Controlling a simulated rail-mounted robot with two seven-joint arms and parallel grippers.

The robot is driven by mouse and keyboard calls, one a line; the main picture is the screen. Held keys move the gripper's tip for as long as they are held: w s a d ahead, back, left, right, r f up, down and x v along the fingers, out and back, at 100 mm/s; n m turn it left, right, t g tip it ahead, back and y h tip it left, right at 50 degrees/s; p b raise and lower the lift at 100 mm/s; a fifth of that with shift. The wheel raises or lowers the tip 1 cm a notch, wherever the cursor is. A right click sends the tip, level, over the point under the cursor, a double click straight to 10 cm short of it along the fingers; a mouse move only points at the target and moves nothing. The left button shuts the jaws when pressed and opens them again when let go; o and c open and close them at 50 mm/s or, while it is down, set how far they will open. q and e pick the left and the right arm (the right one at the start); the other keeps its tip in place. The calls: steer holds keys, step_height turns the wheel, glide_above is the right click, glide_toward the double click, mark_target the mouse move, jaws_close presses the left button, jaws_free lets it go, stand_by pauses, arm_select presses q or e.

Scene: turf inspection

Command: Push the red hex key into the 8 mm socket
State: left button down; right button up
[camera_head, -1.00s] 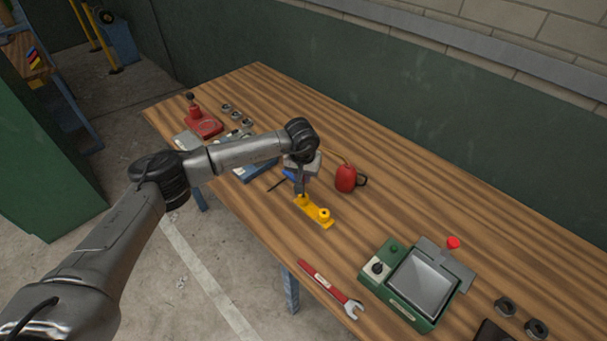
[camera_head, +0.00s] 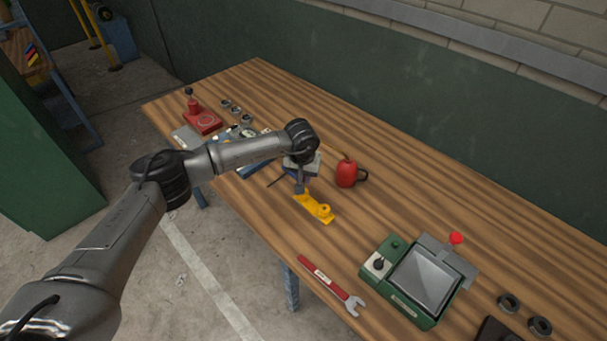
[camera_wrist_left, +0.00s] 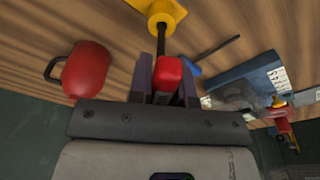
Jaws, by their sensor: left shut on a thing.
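My left gripper (camera_head: 299,187) is shut on the red hex key, seen only in the left wrist view as a red handle (camera_wrist_left: 167,74) between the fingers. Its dark shaft points away from the gripper to a raised boss of the yellow socket block (camera_head: 318,209). The block also shows in the left wrist view (camera_wrist_left: 160,10). The shaft's end overlaps the boss; I cannot tell how deep it sits. The other boss (camera_head: 325,209) is clear of the gripper. No size marking can be read. My right gripper is not in view.
A red can-like object (camera_head: 346,174) stands just right of the gripper. A dark rod with a blue end (camera_wrist_left: 218,50) lies close by. A blue holder (camera_wrist_left: 245,82) is behind. A red wrench (camera_head: 328,283) and a green device (camera_head: 420,285) are toward the front right.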

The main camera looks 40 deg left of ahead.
arm_select(q)
steer(key=shift+f+b, duration=0.6)
steer(key=shift+f, duration=0.35)
steer(key=c, duration=1.2)
jaws_free()
steer(key=shift+r, duration=0.1)
steer(key=shift+c, duration=0.2)
steer(key=shift+o, duration=1.3)
steer(key=r, duration=0.4)
steer(key=s+r, duration=0.1)
steer(key=r, duration=0.4)
steer(key=r+p, duration=0.1)
steer(key=r, duration=0.3)
steer(key=shift+s+d+r, duration=0.25)
steer(key=shift+d+r, duration=0.1)
